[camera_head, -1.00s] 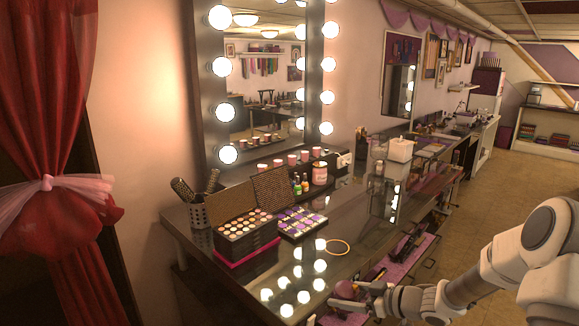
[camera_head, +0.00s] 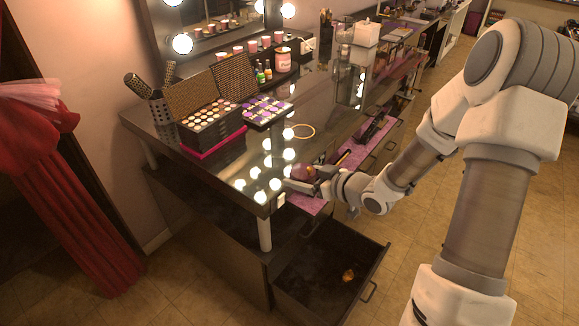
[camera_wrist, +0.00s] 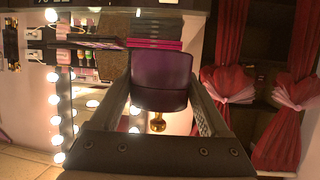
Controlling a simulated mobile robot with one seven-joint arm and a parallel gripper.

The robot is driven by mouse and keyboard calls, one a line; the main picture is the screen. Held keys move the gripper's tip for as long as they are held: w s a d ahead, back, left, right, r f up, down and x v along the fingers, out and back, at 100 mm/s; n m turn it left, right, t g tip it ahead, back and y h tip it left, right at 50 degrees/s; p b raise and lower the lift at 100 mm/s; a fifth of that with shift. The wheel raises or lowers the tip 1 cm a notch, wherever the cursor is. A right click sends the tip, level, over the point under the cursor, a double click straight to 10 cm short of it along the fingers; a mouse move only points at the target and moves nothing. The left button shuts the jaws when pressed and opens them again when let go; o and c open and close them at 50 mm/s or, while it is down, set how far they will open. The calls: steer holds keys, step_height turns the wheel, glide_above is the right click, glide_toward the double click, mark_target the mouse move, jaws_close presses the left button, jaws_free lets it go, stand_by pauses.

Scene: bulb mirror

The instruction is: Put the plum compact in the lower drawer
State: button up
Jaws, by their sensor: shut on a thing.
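The plum compact (camera_head: 303,173) is held in my gripper (camera_head: 304,182), above the open upper drawer by the dresser's front edge. In the wrist view the compact (camera_wrist: 161,80) is a dark purple, rounded block between the two fingers of my gripper (camera_wrist: 160,98). My gripper is shut on it. The lower drawer (camera_head: 330,262) is pulled open below and to the right of the near table leg. Its dark inside shows, with a small gold-coloured item (camera_head: 348,275) in it.
The upper drawer (camera_head: 372,140), lined in pink, is open and holds dark tools. A red curtain (camera_head: 75,200) hangs at left.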

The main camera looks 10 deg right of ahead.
steer(key=shift+w+a+r+m+t+h, duration=0.1)
steer(key=shift+w+a+m+t+h, duration=0.15)
steer(key=shift+w+m+t+h, duration=0.5)
steer(key=shift+w+d+f+m+t+h, duration=0.1)
steer(key=shift+d+m+t+h, duration=0.05)
steer(key=shift+m+h, duration=0.5)
steer(key=shift+w+d+f+m+t+h, duration=0.1)
steer(key=shift+d+m+h, duration=0.05)
steer(key=shift+m+h, duration=0.4)
steer(key=m+h, duration=0.1)
steer(key=d+f+m+h, duration=0.1)
steer(key=shift+s+d+h, duration=0.15)
steer(key=shift+s+h, duration=0.15)
steer(key=shift+h, duration=0.05)
steer(key=shift+s+d+f+m+t+h, duration=0.4)
steer(key=shift+s+d+m+h, duration=0.15)
steer(key=shift+m+h, duration=0.25)
steer(key=shift+d, duration=0.1)
steer(key=shift+a, duration=0.2)
